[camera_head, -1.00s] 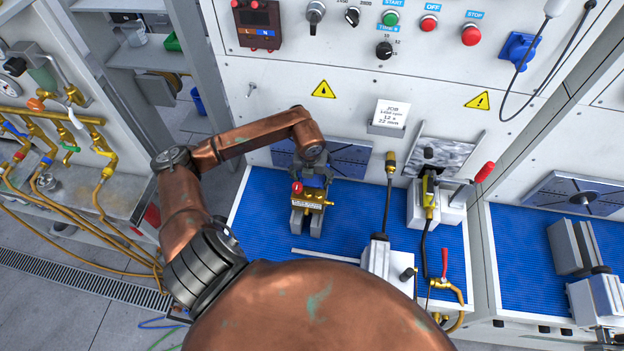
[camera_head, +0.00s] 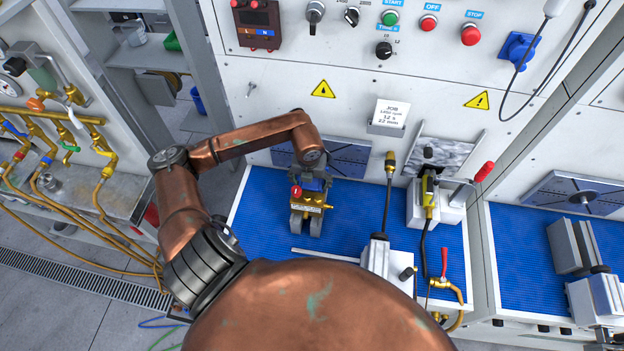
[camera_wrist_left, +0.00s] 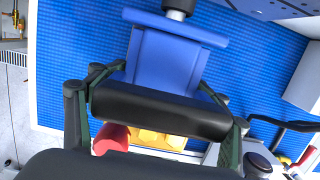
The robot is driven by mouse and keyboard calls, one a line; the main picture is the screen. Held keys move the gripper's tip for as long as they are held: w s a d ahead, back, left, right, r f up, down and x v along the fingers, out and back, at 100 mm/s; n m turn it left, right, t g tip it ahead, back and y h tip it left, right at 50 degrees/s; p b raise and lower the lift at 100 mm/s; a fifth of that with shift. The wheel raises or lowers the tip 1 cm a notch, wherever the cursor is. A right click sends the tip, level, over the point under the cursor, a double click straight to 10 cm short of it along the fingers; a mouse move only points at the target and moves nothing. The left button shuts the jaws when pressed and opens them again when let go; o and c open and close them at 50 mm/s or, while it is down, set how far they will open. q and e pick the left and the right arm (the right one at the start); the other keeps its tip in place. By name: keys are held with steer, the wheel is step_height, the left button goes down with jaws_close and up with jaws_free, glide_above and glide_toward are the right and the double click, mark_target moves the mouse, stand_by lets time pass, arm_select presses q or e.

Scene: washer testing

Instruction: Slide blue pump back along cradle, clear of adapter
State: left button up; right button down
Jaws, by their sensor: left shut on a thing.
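The blue pump (camera_wrist_left: 165,60) shows in the left wrist view as a blue body with a wider blue top bar and a grey knob. In the head view only a bit of its blue (camera_head: 316,184) shows under my wrist. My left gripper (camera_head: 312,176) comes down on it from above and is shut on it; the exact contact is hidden. The brass adapter (camera_head: 311,201) with a red part (camera_head: 296,191) lies at its near side; any gap between them cannot be made out. The grey cradle (camera_head: 316,226) is partly visible below the brass. My right gripper is out of view.
Blue matting (camera_head: 255,215) is clear at the left. A slotted steel plate (camera_head: 350,160) stands behind.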

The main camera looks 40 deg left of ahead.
mark_target(309, 191)
arm_select(q)
steer(key=shift+s+d+f, duration=0.15)
steer(key=shift+s+d, duration=0.2)
steer(key=shift+s, duration=0.35)
steer(key=shift+s+d+f, duration=0.15)
steer(key=shift+s+d, duration=0.2)
steer(key=shift+s, duration=0.35)
steer(key=o, duration=2.2)
steer(key=shift+w+r, duration=0.15)
steer(key=shift+r, duration=0.1)
steer(key=shift+r, duration=0.2)
steer(key=r, duration=0.3)
steer(key=s+r, duration=0.1)
steer(key=r, duration=0.7)
steer(key=shift+s+d+r, duration=0.2)
steer(key=shift+d, duration=0.15)
